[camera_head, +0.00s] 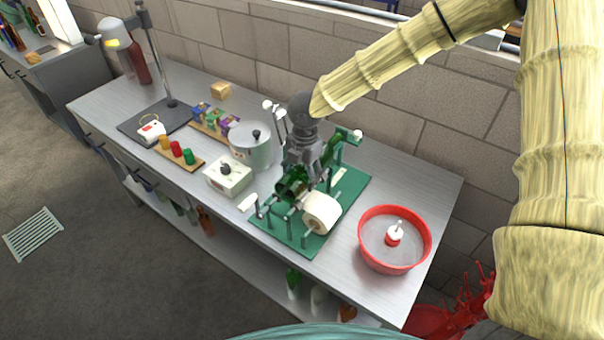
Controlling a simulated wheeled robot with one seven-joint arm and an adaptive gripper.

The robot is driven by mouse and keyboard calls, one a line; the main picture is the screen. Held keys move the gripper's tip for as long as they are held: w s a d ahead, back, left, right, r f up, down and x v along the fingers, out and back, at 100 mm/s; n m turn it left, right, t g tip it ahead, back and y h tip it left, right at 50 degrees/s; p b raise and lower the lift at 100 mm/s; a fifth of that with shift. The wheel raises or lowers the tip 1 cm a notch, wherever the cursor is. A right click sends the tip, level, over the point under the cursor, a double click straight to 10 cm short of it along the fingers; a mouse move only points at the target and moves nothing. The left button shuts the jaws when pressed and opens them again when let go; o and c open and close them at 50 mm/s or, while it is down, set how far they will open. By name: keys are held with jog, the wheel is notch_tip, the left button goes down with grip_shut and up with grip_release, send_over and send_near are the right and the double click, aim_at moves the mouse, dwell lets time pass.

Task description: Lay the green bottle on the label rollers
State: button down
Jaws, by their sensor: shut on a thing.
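The label rollers (312,214) stand on a green base plate on the metal bench, with a white label roll (321,211) at the front right. My gripper (308,176) reaches down over the rollers and is shut on the green bottle (291,187). The bottle looks to lie on its side at the rollers, with one end toward the front left. The fingers and the roller frame hide much of it. I cannot tell whether it rests on the rollers or hangs just above them.
A red basin (370,251) stands right of the rollers. A grey pot (262,152) and a white control box (229,175) stand close on the left.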

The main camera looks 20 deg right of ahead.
jog(key=shift+c, duration=1.3)
grip_release()
jog(key=shift+f, duration=0.1)
jog(key=r, duration=1.2)
jog(key=shift+s+d, duration=0.2)
jog(key=shift+s, duration=0.1)
